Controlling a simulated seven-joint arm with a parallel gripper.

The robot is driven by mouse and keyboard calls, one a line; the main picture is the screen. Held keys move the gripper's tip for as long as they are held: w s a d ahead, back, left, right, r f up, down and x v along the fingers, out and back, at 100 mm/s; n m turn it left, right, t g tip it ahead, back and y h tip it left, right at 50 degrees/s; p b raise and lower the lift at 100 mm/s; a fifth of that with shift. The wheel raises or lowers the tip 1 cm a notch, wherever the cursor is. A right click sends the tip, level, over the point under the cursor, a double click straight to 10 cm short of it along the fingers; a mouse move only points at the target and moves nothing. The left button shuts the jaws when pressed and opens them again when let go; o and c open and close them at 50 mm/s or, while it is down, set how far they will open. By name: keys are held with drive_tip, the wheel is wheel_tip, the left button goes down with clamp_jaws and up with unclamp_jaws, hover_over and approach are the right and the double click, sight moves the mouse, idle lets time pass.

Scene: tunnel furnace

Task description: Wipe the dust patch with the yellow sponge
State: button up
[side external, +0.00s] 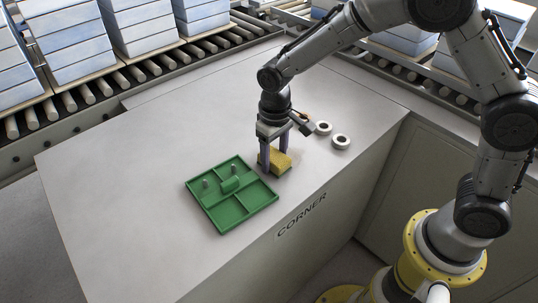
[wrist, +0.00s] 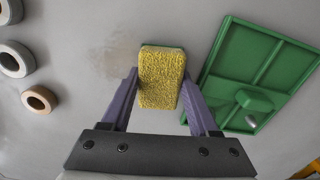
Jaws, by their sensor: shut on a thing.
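The yellow sponge (side external: 277,161) is between the two fingers of my gripper (side external: 273,157), at or just above the worktop beside the green tray. In the wrist view the sponge (wrist: 161,78) stands between the purple fingers of my gripper (wrist: 163,100), which press on its two sides. A faint brownish smudge, likely the dust patch (wrist: 118,57), shows on the grey worktop just left of the sponge in the wrist view. In the side view I cannot make out the patch. Whether the sponge touches the surface is hard to tell.
A green divided tray (side external: 250,206) with small grey pieces in it lies left of my gripper. White rings (side external: 341,141) and a tan ring (wrist: 39,99) lie on the other side. The worktop (side external: 110,170) is clear at left. Roller conveyors with stacked blue-white blocks (side external: 79,48) run behind.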

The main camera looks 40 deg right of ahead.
sight(308, 151)
drive_tip(key=shift+d, duration=5.1)
drive_tip(key=shift+s, duration=0.75)
drive_tip(key=shift+s+a, duration=0.15)
drive_tip(key=shift+s, duration=0.1)
drive_tip(key=shift+w+a, duration=0.1)
drive_tip(key=shift+a, duration=5.6)
drive_tip(key=shift+d+r, duration=0.15)
drive_tip(key=shift+r, duration=3.9)
